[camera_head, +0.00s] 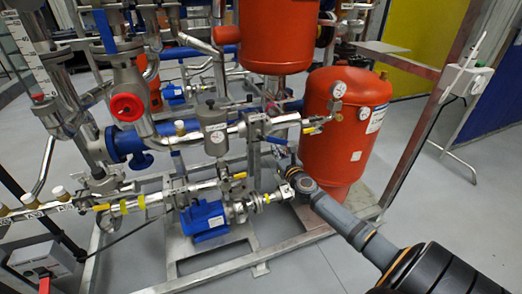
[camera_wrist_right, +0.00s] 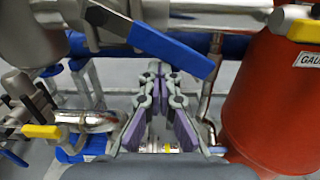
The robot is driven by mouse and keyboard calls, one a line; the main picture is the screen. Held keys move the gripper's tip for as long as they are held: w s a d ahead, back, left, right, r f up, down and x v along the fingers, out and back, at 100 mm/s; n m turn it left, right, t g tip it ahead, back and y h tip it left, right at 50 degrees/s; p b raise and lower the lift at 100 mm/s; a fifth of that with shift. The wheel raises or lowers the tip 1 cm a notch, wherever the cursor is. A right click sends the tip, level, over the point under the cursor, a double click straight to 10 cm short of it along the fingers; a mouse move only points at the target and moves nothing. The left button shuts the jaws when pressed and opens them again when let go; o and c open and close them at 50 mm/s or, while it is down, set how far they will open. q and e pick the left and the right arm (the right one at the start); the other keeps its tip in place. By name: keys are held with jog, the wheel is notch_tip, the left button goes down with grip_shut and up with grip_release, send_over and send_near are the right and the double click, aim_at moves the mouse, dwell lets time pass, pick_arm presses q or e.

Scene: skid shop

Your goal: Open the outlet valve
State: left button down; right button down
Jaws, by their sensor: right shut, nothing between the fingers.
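No label that I can read marks the outlet valve, so I cannot tell which valve it is. In the wrist view a blue lever (camera_wrist_right: 172,46) slants across the top, on a metal pipe fitting. My right gripper (camera_wrist_right: 158,70) is shut and empty just below this lever. It looks apart from the lever, though depth is hard to judge. A yellow handle (camera_wrist_right: 42,131) shows at lower left and another yellow handle (camera_wrist_right: 305,30) at upper right. In the head view my right gripper (camera_head: 285,166) reaches into the pipework, small and partly hidden. My left gripper is not in view.
A red tank (camera_head: 338,130) stands close to the right of my gripper. A red handwheel (camera_head: 127,107), a blue pump (camera_head: 204,218) and several pipes fill the metal skid frame (camera_head: 265,250). Grey floor (camera_head: 300,270) is clear in front.

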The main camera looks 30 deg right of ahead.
aim_at(279, 140)
jog(key=shift+s+d+r+p, duration=0.1)
jog(key=shift+d+r+p, duration=0.4)
jog(key=shift+r, duration=0.25)
jog(key=shift+s+d+r, duration=0.1)
jog(key=shift+d+r, duration=0.15)
jog(key=shift+r, duration=0.2)
jog(key=shift+d+r+p, duration=0.15)
jog(key=shift+r+p, duration=0.15)
jog(key=shift+p, duration=0.3)
jog(key=shift+s+f+b, duration=0.4)
jog(key=shift+f+b, duration=0.1)
jog(key=shift+s+f+b, duration=0.35)
jog(key=shift+s+b, duration=0.05)
jog(key=shift+s, duration=0.2)
jog(key=shift+a, duration=0.2)
jog(key=shift+s, duration=0.1)
